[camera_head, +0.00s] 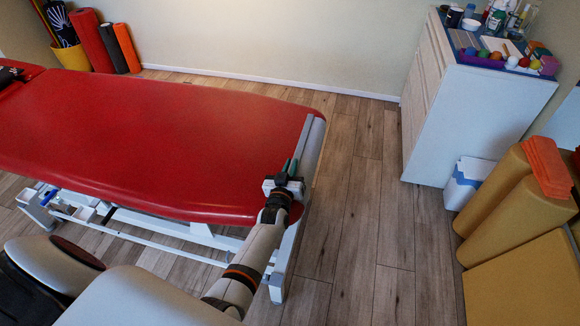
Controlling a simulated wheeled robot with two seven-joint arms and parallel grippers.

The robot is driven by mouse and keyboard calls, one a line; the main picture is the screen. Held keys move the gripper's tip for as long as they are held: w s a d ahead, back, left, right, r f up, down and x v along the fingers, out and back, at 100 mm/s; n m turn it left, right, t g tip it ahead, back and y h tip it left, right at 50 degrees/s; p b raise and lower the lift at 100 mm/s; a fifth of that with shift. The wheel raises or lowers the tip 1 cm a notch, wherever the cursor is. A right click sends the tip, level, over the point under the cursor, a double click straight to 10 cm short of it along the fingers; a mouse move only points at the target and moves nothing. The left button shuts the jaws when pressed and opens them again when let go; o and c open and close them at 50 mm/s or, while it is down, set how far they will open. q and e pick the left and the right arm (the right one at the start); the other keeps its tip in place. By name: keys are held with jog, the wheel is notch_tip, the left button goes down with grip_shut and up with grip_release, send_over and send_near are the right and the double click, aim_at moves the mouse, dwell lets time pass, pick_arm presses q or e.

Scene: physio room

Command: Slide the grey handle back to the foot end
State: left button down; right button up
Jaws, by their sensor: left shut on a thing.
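A red-topped treatment table (150,140) with a white frame fills the left and middle of the head view. A pale grey rail (311,145) runs along its right end. My left gripper (286,178) is at this end, near the table's front right corner. It is shut on a small grey handle (292,167), of which only a narrow dark part shows above the jaws. The rest of the handle is hidden by the gripper. My right gripper is not in view.
A white cabinet (478,110) with bottles and coloured balls on top stands at the right. A white-and-blue box (466,182) and yellow bolsters (515,205) stand near it. Wooden floor (365,200) is clear between table and cabinet. Rolled mats (92,40) stand at the back left.

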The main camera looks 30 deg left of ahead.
pick_arm(q)
jog(key=shift+d, duration=0.25)
jog(key=c, duration=1.5)
grip_release()
jog(key=shift+d, duration=0.2)
jog(key=shift+a, duration=0.1)
jog(key=shift+s, duration=0.1)
jog(key=p+v, duration=0.1)
jog(key=v, duration=1)
jog(key=shift+s, duration=0.35)
jog(key=shift+f, duration=0.1)
